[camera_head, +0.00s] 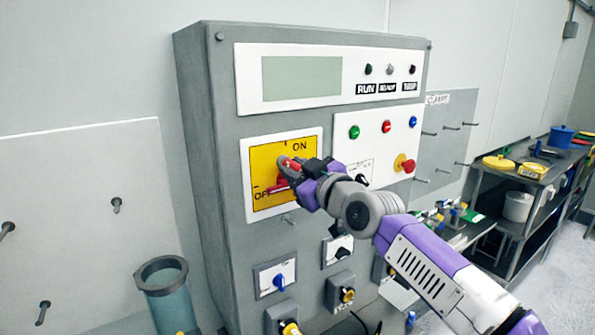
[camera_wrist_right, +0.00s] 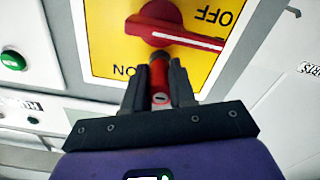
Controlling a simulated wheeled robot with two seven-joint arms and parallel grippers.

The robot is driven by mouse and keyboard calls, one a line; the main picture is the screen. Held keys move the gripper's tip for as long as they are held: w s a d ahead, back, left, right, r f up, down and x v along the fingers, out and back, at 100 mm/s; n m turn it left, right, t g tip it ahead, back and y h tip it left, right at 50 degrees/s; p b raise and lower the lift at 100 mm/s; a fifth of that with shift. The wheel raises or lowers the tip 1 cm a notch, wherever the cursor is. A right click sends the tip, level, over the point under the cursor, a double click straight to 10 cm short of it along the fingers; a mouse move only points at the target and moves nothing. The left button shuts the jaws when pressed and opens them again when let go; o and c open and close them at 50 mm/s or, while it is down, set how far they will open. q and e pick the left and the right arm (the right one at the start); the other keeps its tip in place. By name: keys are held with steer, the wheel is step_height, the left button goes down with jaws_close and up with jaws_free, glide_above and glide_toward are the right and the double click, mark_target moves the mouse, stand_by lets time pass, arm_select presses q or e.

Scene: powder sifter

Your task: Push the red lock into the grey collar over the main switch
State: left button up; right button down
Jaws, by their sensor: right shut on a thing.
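The main switch is a red rotary handle on a yellow plate (camera_head: 262,158) marked ON and OFF. In the head view the handle (camera_head: 277,187) points towards the OFF side. The wrist view shows the handle (camera_wrist_right: 182,30) upside down, just beyond my fingertips. My right gripper (camera_head: 305,172) is shut on the red lock (camera_wrist_right: 178,79), a small red cylinder with a pale keyhole face. The lock points at the switch, close to the handle's hub. My left gripper is not in view.
The grey cabinet (camera_head: 200,130) carries a screen panel above and coloured buttons (camera_head: 387,127) right of the switch. Smaller knobs (camera_head: 278,282) sit below. A bluish clear container (camera_head: 170,300) stands at lower left. A shelf (camera_head: 515,229) with tubs is at right.

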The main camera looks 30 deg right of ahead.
steer(key=c, duration=0.8)
jaws_free()
steer(key=shift+c, duration=0.2)
steer(key=shift+s+d+f, duration=0.1)
steer(key=shift+s, duration=0.2)
steer(key=s+b, duration=0.1)
steer(key=s, duration=0.6)
steer(key=shift+d+b, duration=0.2)
steer(key=shift+b, duration=0.1)
